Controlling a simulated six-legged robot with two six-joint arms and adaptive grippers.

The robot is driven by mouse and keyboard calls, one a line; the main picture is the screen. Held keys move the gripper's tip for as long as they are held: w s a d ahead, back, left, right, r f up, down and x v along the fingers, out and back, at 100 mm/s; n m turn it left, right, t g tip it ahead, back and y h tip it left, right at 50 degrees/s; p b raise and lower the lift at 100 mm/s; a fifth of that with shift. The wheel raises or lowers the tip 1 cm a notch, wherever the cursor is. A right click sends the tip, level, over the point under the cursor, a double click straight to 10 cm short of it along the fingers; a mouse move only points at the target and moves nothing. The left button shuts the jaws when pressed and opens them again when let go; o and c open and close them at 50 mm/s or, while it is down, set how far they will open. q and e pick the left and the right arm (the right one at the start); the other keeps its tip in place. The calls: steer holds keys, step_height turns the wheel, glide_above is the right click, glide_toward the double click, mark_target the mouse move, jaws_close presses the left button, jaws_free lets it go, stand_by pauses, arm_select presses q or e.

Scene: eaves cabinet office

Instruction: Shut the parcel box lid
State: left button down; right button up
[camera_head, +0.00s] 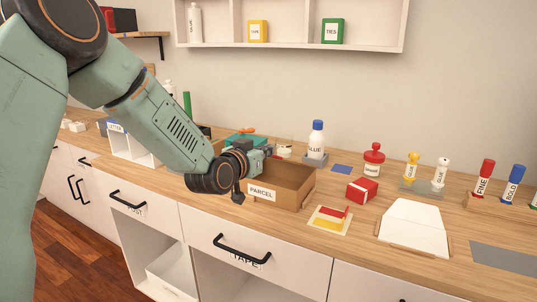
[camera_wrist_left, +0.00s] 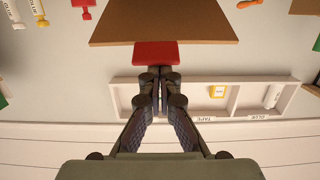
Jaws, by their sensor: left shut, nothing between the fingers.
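The brown parcel box (camera_head: 294,193) stands on the wooden counter, with its PARCEL label (camera_head: 262,193) facing the front. It looks open at the top. In the left wrist view, a brown panel (camera_wrist_left: 165,22) with a red tab (camera_wrist_left: 157,54) at its edge lies just beyond my fingertips. It looks like the lid, raised; the head view mostly hides it behind my gripper. My left gripper (camera_head: 268,150) is over the back left of the box. Its fingers (camera_wrist_left: 158,74) are shut and empty, close to the tab; I cannot tell whether they touch it. My right gripper is not in view.
A glue bottle (camera_head: 317,138) stands behind the box. A letter rack (camera_head: 133,148) is to the left. A wall shelf (camera_head: 290,42) hangs above.

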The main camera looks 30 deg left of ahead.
arm_select(q)
steer(key=s+f+t+b, duration=0.1)
steer(key=f+b, duration=0.1)
steer(key=b, duration=0.2)
steer(key=s+f+t+b, duration=0.1)
steer(key=f+b, duration=0.2)
steer(key=b, duration=0.1)
steer(key=s+f+t+b, duration=0.1)
steer(key=f+t+b, duration=0.1)
steer(key=f+b, duration=0.1)
steer(key=shift+d+f+b, duration=0.1)
steer(key=shift+b, duration=0.45)
steer(key=shift+d+f+b, duration=0.1)
steer(key=shift+f+b, duration=0.2)
steer(key=shift+f, duration=0.25)
steer(key=shift+s+f, duration=0.1)
steer(key=shift+f, duration=0.2)
steer(key=shift+f, duration=0.1)
